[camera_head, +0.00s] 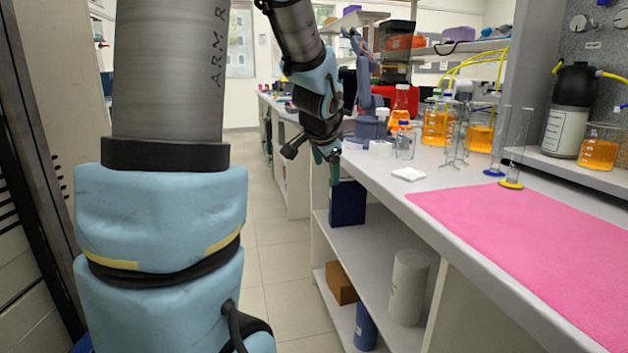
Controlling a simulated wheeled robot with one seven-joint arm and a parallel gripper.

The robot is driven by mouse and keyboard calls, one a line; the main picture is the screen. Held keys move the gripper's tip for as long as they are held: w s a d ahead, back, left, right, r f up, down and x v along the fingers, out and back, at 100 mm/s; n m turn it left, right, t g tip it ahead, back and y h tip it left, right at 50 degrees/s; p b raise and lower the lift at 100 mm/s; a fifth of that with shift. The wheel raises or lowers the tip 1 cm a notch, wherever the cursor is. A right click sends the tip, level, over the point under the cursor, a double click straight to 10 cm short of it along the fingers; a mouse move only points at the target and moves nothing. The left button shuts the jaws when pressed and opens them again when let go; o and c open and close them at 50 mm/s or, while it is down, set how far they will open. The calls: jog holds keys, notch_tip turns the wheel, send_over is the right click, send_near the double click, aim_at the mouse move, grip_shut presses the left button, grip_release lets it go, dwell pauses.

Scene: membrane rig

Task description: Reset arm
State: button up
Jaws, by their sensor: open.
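My arm fills the left of the head view, with a grey link marked "ARM R" and light blue covers. Its far part comes down from the top centre to a blue and black wrist. My gripper (329,154) hangs below this wrist, pointing down, beside the left edge of the white bench (385,187). It is small in the picture and partly dark. The jaws are open, and I see nothing held between them.
A pink mat (530,235) covers the near right of the bench. Glass cylinders (514,145), beakers with orange liquid (438,125) and a white pad (408,174) stand or lie behind it. A dark blue box (347,203) sits on the shelf below my gripper. The tiled aisle (265,225) is clear.

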jog(key=s+a+f+n+g+y, duration=0.1)
jog(key=s+a+f+n+g, duration=0.2)
jog(key=s+a+f+n, duration=0.45)
jog(key=s+a+f+n+g, duration=0.2)
jog(key=s+f+g, duration=0.15)
jog(key=s, duration=0.65)
notch_tip(320, 180, up, 13)
jog(key=s+n+p, duration=0.1)
jog(key=s+p, duration=0.1)
jog(key=p, duration=1.2)
jog(key=shift+r, duration=0.15)
jog(key=shift+s, duration=0.15)
